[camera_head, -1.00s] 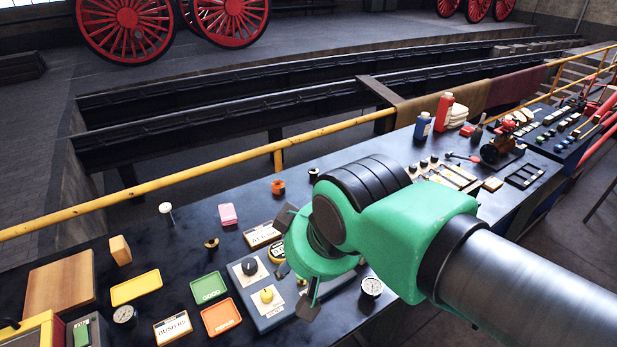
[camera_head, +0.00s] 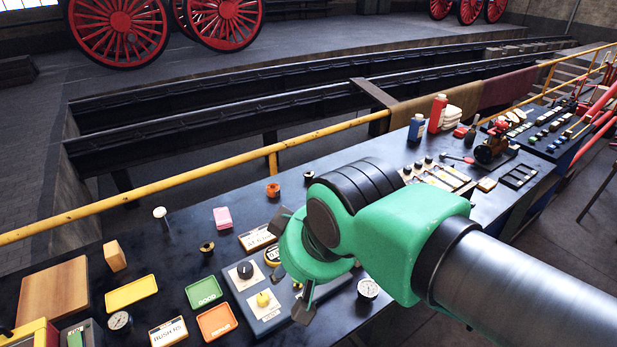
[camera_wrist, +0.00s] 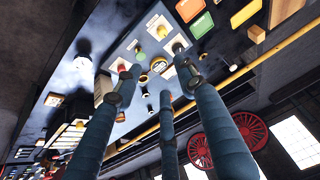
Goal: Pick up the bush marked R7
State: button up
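No R7 mark is legible, so I cannot tell which part is that bush. Small ring-like parts stand on the dark bench (camera_head: 180,222): a brass one (camera_head: 207,248), an orange one (camera_head: 272,190) and a dark one (camera_head: 308,175) at the back edge. My gripper (camera_head: 291,262) hangs over the bench to the right of the brass part, by the grey panel (camera_head: 262,322). In the wrist view my gripper (camera_wrist: 158,82) has its three fingers spread, with nothing between them. My green wrist hides part of the bench.
A green tray (camera_head: 203,292), orange tray (camera_head: 217,321), yellow tray (camera_head: 131,291) and BUSHES card (camera_head: 168,332) lie to the left. A white-topped pin (camera_head: 161,214) and pink block (camera_head: 222,218) stand behind. A yellow rail (camera_head: 190,180) runs along the back; a gauge (camera_head: 368,288) is at the front.

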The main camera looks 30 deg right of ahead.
jog(key=shift+o, duration=0.3)
jog(key=shift+o, duration=0.7)
